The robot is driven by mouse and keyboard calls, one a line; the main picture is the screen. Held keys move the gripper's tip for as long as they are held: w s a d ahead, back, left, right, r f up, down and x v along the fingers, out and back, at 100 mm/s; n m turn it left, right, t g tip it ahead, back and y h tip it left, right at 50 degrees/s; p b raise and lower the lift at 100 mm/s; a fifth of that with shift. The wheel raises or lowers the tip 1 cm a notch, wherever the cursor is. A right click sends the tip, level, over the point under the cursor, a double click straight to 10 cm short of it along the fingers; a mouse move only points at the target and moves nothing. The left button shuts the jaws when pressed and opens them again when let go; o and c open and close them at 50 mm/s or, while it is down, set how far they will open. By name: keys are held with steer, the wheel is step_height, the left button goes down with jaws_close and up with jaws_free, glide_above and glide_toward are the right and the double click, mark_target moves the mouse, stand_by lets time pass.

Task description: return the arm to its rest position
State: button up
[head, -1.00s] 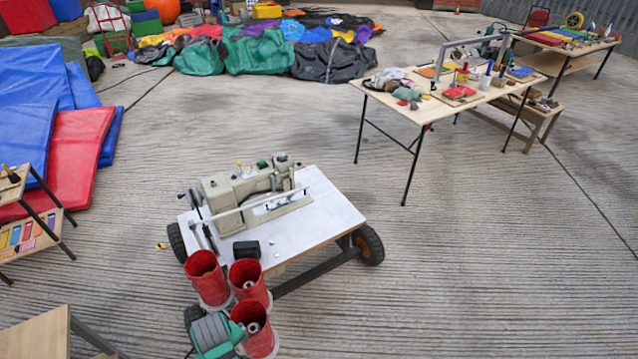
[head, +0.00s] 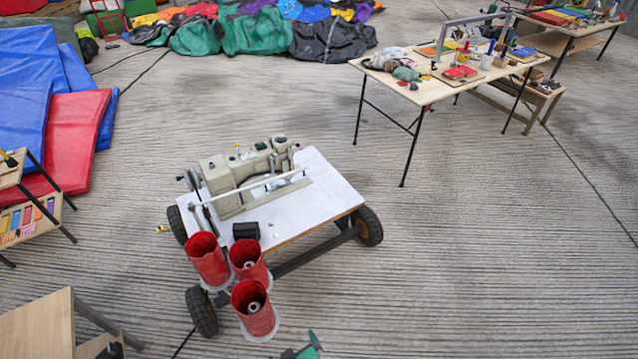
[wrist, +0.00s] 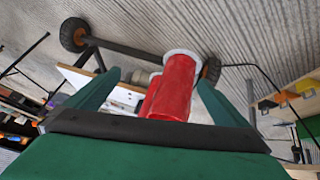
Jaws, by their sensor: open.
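My gripper shows in the wrist view (wrist: 158,79) as two green fingers spread apart, with nothing held between them. Beyond the gap, a red cup (wrist: 175,90) shows in that upside-down view, apart from the fingers as far as I can tell. In the head view, only a small green and dark part of my arm's end (head: 305,347) shows at the bottom edge, right of the red cups. Its fingers cannot be made out there.
A wheeled cart (head: 315,195) carries a sewing machine (head: 240,180). Three red cups (head: 208,259) stand at its near corner. A work table (head: 425,95) stands at the back right, a wooden table (head: 38,330) at the near left. The floor on the right is clear.

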steer(key=s+d+r+m+t, duration=0.2)
steer(key=s+d+r, duration=0.2)
steer(key=s+d, duration=0.15)
steer(key=s+d+r+m+t+h, duration=0.1)
steer(key=s+r+m+t, duration=0.1)
steer(key=s+r, duration=0.4)
steer(key=s+d+r+m+t, duration=0.1)
steer(key=s+r+m+t, duration=0.2)
steer(key=s+r, duration=0.4)
step_height(320, 180, up, 7)
steer(key=shift+d+f+t+h, duration=0.15)
steer(key=shift+t+h, duration=0.25)
steer(key=shift+t, duration=0.3)
